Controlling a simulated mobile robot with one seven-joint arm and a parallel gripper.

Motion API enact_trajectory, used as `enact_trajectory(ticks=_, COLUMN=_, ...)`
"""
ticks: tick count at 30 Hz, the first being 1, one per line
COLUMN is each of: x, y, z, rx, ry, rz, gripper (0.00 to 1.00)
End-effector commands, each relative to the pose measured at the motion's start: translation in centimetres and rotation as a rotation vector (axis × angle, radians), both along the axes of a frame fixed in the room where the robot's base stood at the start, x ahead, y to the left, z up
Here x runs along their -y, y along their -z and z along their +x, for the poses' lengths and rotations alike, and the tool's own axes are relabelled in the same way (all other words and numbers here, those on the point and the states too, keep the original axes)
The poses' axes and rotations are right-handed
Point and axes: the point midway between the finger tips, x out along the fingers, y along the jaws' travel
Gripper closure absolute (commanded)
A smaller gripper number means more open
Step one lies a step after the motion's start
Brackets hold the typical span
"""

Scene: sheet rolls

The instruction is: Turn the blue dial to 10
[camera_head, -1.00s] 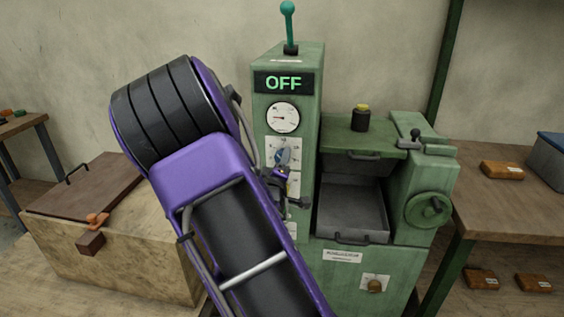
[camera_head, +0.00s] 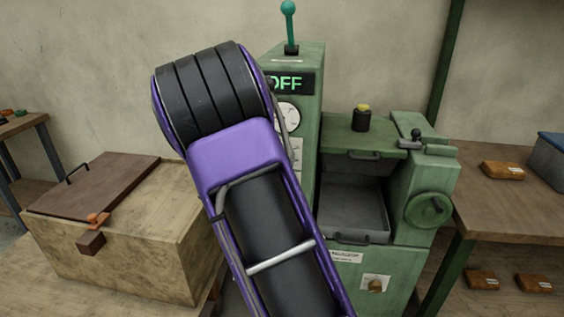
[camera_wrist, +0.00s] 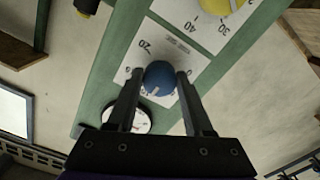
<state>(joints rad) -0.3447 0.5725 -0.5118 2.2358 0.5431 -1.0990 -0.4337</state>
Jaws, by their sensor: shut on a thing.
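In the wrist view the blue dial (camera_wrist: 159,77) sits on a white scale plate (camera_wrist: 183,62) on the green machine. A "20" mark shows near it, and a short pale line shows on the dial's lower side. My gripper (camera_wrist: 161,74) is shut on the blue dial, one finger on each side. I cannot tell the exact reading. In the head view my arm hides the blue dial and my gripper.
A yellow dial (camera_wrist: 222,6) is close by on the same panel. A round gauge (camera_wrist: 127,117) lies on the dial's other side. The machine has a green lever (camera_head: 289,25), an open tray (camera_head: 352,210) and a handwheel (camera_head: 428,210). A wooden box (camera_head: 120,240) stands left; a table (camera_head: 515,205) stands right.

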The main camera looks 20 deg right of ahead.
Motion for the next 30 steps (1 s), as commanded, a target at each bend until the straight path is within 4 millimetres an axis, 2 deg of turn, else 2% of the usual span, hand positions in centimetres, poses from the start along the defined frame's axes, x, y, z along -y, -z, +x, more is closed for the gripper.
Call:
enact_trajectory(ticks=14, x=0.04, y=-0.15, z=0.06, rx=0.01, ry=0.0, rz=0.009, gripper=1.0)
enact_trajectory(ticks=15, x=0.04, y=-0.15, z=0.05, rx=0.01, ry=0.0, rz=0.009, gripper=0.43)
enact_trajectory(ticks=19, x=0.03, y=-0.11, z=0.04, rx=0.009, ry=0.0, rz=0.009, gripper=0.2)
enact_trajectory(ticks=30, x=0.02, y=-0.02, z=0.03, rx=0.007, ry=0.0, rz=0.009, gripper=0.19)
